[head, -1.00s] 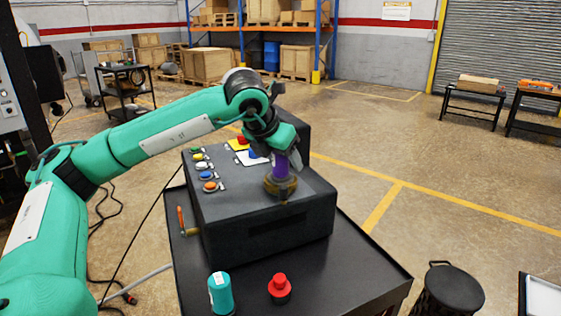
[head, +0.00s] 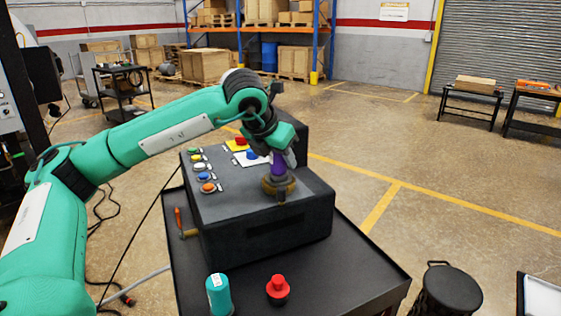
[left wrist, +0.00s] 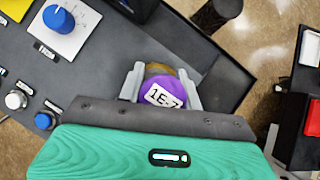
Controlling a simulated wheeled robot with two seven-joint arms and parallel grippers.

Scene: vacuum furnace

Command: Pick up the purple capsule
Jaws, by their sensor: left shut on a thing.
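The purple capsule (head: 279,163) stands upright in a brass-coloured round fitting (head: 279,187) on top of the dark furnace box (head: 268,222). My left gripper (head: 284,160) reaches down over it and is shut on it. In the left wrist view the capsule's top (left wrist: 163,92) shows a white label reading "1E-7", with a grey finger of the left gripper (left wrist: 162,88) on each side. The brass fitting shows just behind it there. The capsule's lower end is hidden in the fitting. My right gripper is not in view.
A teal canister (head: 219,294) and a red-capped item (head: 278,290) stand on the black cart (head: 340,275) in front of the box. Coloured buttons (head: 203,172) and a blue knob (left wrist: 59,19) on a white plate lie left of the capsule. A black stool (head: 446,290) stands at right.

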